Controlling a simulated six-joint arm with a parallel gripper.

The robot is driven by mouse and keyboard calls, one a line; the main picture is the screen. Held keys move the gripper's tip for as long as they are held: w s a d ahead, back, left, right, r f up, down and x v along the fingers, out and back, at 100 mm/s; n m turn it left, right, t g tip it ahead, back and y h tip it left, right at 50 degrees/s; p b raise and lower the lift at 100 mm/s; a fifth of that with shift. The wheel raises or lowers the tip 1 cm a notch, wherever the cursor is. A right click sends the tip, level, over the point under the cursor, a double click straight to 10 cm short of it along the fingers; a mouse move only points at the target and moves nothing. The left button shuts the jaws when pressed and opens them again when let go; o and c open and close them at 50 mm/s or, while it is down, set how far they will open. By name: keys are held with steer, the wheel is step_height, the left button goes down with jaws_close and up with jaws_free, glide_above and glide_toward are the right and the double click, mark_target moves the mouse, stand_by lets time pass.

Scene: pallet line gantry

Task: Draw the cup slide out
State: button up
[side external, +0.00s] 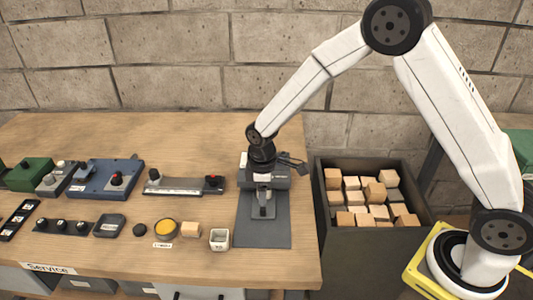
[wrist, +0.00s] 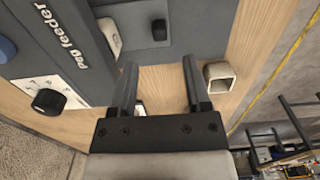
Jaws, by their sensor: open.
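A dark grey unit lettered "peg feeder" (wrist: 65,40) fills the upper left of the wrist view. In the side view its dark base (side external: 264,232) lies under my gripper (side external: 263,205). On the unit are a pale rounded piece (wrist: 110,36) and a small black knob (wrist: 158,30); I cannot tell which part is the cup slide. My gripper also shows in the wrist view (wrist: 160,88), its two dark fingers apart and nothing clearly held between them. A white square cup (side external: 219,239) stands left of the base; a similar open white cup (wrist: 219,78) shows right of the fingers.
A dark bin (side external: 375,238) of wooden blocks stands right of the table. The table's front edge is close to the cup.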

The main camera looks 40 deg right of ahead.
mark_target(263, 208)
steer(key=shift+f, duration=3.35)
jaws_close()
